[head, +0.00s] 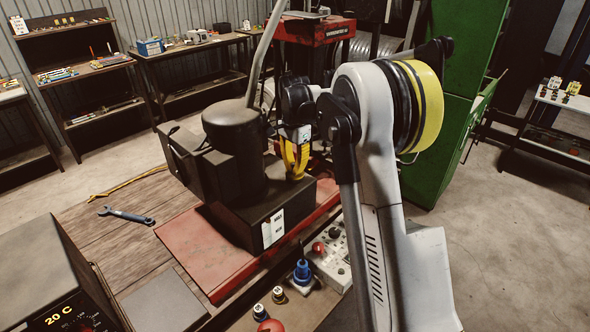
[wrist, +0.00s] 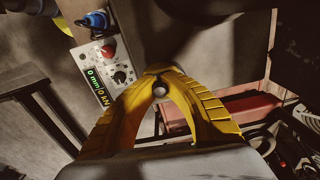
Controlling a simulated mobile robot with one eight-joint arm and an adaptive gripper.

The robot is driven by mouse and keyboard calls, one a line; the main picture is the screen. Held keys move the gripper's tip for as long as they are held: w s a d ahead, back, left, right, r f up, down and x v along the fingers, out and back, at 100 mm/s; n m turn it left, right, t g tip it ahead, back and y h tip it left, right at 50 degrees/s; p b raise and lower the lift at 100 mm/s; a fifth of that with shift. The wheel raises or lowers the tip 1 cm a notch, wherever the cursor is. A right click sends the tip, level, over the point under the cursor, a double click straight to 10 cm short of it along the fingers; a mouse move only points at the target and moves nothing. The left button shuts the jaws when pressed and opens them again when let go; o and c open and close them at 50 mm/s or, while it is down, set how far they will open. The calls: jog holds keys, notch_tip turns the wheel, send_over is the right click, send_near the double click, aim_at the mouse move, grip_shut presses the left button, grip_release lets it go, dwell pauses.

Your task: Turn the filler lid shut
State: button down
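My gripper (head: 298,177) has yellow fingers and points down at the top of the black machine housing (head: 228,195), on its right part. In the wrist view the fingertips (wrist: 163,72) come together, with a small round grey knob (wrist: 160,89) between them. This knob appears to be part of the filler lid. The rest of the lid is hidden by the fingers, so its turn angle cannot be seen. In the head view the lid cannot be made out.
A control panel (head: 332,258) with a red button and a blue fitting (head: 302,271) stand in front of the housing. A wrench (head: 126,215) lies on the wooden bench. A lever (head: 264,55) rises behind the housing. A green cabinet (head: 450,105) stands behind my arm.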

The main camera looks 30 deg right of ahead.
jog(key=shift+r, duration=0.1)
dwell(0.3)
jog(key=c, duration=1.3)
grip_release()
jog(key=shift+c, duration=0.2)
jog(key=shift+s, duration=0.1)
